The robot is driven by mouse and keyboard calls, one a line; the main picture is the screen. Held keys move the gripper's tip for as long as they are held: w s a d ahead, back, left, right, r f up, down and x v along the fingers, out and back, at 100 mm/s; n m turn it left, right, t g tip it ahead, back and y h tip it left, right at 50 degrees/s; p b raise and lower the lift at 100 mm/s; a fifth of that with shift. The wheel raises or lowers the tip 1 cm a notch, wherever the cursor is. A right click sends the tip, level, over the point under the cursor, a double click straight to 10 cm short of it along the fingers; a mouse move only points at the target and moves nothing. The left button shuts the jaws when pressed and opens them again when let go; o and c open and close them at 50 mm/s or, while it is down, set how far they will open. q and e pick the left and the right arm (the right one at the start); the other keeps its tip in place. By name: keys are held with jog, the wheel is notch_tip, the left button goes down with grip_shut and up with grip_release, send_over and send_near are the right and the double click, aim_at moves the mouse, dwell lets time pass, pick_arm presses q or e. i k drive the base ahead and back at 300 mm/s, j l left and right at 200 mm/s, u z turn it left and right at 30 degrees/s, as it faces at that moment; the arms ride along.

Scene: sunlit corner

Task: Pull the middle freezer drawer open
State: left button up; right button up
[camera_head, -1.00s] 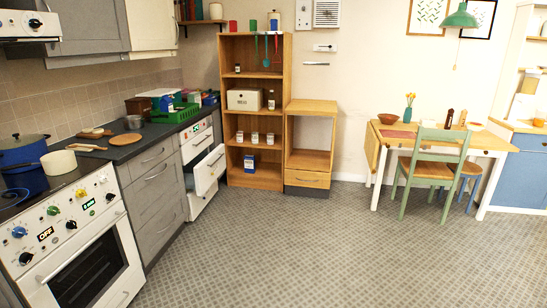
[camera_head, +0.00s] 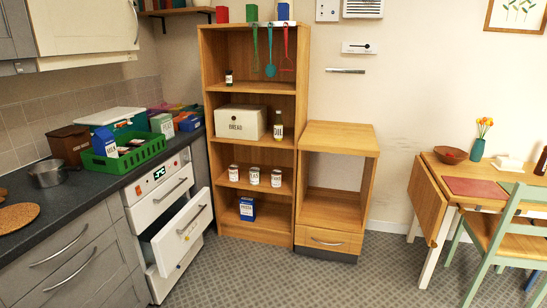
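The white freezer (camera_head: 143,215) stands at the left under the dark worktop, with a lit display (camera_head: 158,174) on its top panel. Its top drawer (camera_head: 160,195) is shut and has a bar handle. The middle drawer (camera_head: 183,234) stands out from the front, partly open, with a handle on its face and a dark gap above it. The lowest drawer (camera_head: 176,275) sits below it and looks shut. Neither of my grippers is in view.
A wooden shelf unit (camera_head: 251,90) and a lower wooden stand (camera_head: 336,190) are just beyond the freezer. Grey drawers (camera_head: 70,262) adjoin it nearer me. A table (camera_head: 432,200) and green chair (camera_head: 500,240) are at right. The patterned floor (camera_head: 310,285) in front is clear.

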aim_at(169, 245)
jog(key=i, duration=0.85)
jog(key=i+l+u, duration=0.15)
jog(key=i, duration=0.7)
